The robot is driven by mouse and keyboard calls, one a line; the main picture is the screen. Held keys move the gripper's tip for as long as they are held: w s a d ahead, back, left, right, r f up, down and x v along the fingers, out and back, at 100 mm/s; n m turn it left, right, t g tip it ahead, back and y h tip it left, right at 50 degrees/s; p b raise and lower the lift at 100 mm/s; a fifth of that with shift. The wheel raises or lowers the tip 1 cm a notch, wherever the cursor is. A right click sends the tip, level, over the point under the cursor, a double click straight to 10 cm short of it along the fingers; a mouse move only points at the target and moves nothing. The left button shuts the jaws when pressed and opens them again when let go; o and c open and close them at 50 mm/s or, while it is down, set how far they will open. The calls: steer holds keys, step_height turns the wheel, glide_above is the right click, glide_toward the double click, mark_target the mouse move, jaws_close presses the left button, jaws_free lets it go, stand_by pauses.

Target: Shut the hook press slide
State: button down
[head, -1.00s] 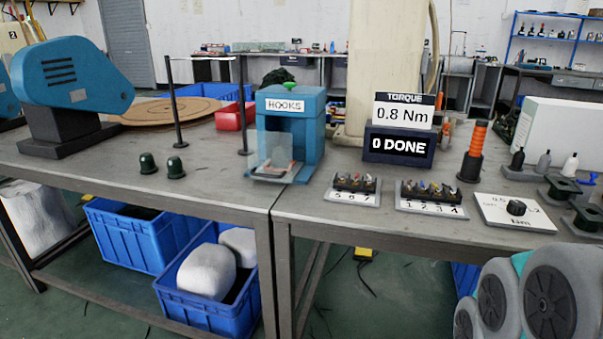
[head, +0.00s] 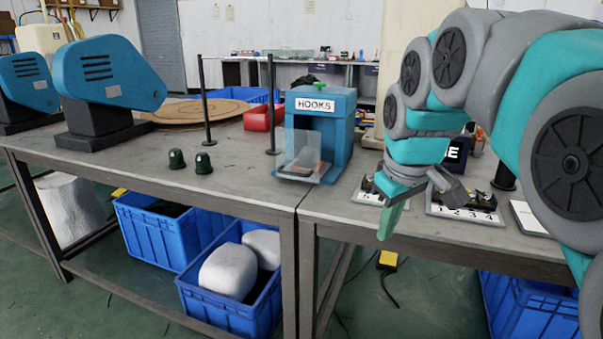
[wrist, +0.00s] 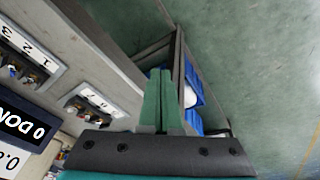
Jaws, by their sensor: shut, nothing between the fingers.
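The hook press (head: 338,122) is a blue box labelled HOOKS with a green button on top, standing on the bench. Its slide (head: 298,172), a tray with a clear guard, sticks out at the front with an orange and dark part on it. My gripper (head: 384,232) is to the right of the slide and apart from it, in front of the bench edge, fingers pointing down. In the wrist view my green fingers (wrist: 163,102) are together and empty. The press does not show clearly in the wrist view.
Numbered racks (head: 464,207) lie on the bench right of the press, partly behind my arm. Two dark green domes (head: 203,163) and thin black posts (head: 272,105) stand to its left. Blue crates (head: 235,300) sit under the bench. The bench front around the slide is clear.

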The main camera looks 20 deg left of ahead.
mark_target(303, 150)
steer(key=w+a+r+n+t+y+b, duration=0.1)
steer(key=w+a+r+n, duration=0.35)
steer(key=a, duration=0.55)
steer(key=w+a+r+n+t+y+b, duration=0.1)
steer(key=w+a+r+n+t+y, duration=0.15)
steer(key=a+r, duration=0.5)
steer(key=shift+g+h, duration=0.45)
steer(key=x, duration=0.7)
steer(key=a+x, duration=0.1)
steer(key=x, duration=0.3)
steer(key=shift+s+a+f, duration=0.1)
steer(key=shift+a+f, duration=0.05)
steer(key=shift+a, duration=0.05)
steer(key=shift+w+f+p, duration=0.15)
steer(key=shift+w+f, duration=0.1)
steer(key=shift+w, duration=0.35)
steer(key=shift+w+f+p, duration=0.15)
steer(key=shift+w+f, duration=0.1)
steer(key=shift+w, duration=0.4)
steer(key=shift+w+f, duration=0.1)
steer(key=shift+w, duration=0.75)
steer(key=shift+w, duration=0.1)
